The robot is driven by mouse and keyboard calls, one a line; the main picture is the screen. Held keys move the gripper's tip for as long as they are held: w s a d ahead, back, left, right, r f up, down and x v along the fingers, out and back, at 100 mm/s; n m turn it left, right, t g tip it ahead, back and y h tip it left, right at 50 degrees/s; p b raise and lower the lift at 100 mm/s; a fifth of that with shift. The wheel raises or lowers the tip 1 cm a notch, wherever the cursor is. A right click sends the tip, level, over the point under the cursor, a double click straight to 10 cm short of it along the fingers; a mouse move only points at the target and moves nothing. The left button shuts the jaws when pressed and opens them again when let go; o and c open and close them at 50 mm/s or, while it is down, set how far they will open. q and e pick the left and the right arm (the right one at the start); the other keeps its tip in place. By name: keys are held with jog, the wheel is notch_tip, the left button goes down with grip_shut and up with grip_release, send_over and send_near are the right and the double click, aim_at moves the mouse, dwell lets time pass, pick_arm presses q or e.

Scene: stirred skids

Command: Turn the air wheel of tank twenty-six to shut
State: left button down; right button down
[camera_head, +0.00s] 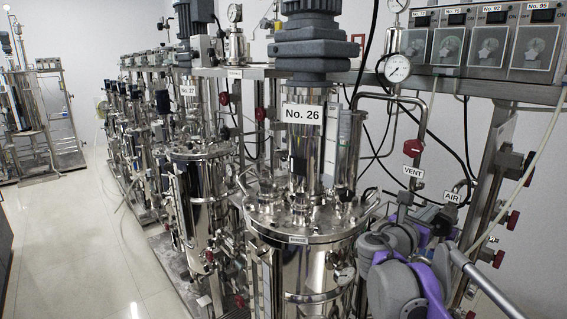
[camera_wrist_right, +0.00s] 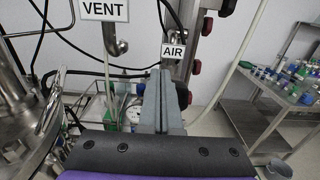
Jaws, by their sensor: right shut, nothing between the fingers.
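Tank twenty-six (camera_head: 300,180) is a shiny steel vessel labelled "No. 26" in the middle of the head view. The AIR tag (camera_head: 452,197) hangs to its right, and it also shows in the right wrist view (camera_wrist_right: 173,51). My right gripper (camera_head: 440,222) is at the tag, below it in the picture. In the right wrist view its grey fingers (camera_wrist_right: 160,98) are shut together and empty. A dark rounded part (camera_wrist_right: 183,95) shows just right of the fingers; it may be the air wheel, mostly hidden. I cannot tell whether the fingers touch it. My left gripper is not in view.
The VENT tag (camera_head: 413,172) and a red fitting (camera_head: 412,148) sit left of the AIR tag. Hoses and a steel post with red-capped knobs (camera_head: 513,219) crowd the right. Tank 27 (camera_head: 200,190) stands left. A steel bench (camera_wrist_right: 265,100) with bottles is right in the wrist view.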

aim_at(446, 218)
jog(key=shift+w+d, duration=0.2)
jog(key=shift+d, duration=0.1)
jog(key=shift+s+f, duration=0.15)
jog(key=shift+f, duration=0.15)
dwell(0.5)
jog(key=shift+s+d+r, duration=0.15)
jog(key=shift+d, duration=0.05)
jog(key=shift+s+d+r+p, duration=0.1)
jog(key=shift+s+d+p, duration=0.3)
jog(key=shift+s+p, duration=0.1)
jog(key=shift+s+d, duration=0.4)
jog(key=shift+s, duration=0.05)
jog(key=shift+s+d+f, duration=0.1)
jog(key=shift+f, duration=0.15)
jog(key=shift+r, duration=0.15)
dwell(0.4)
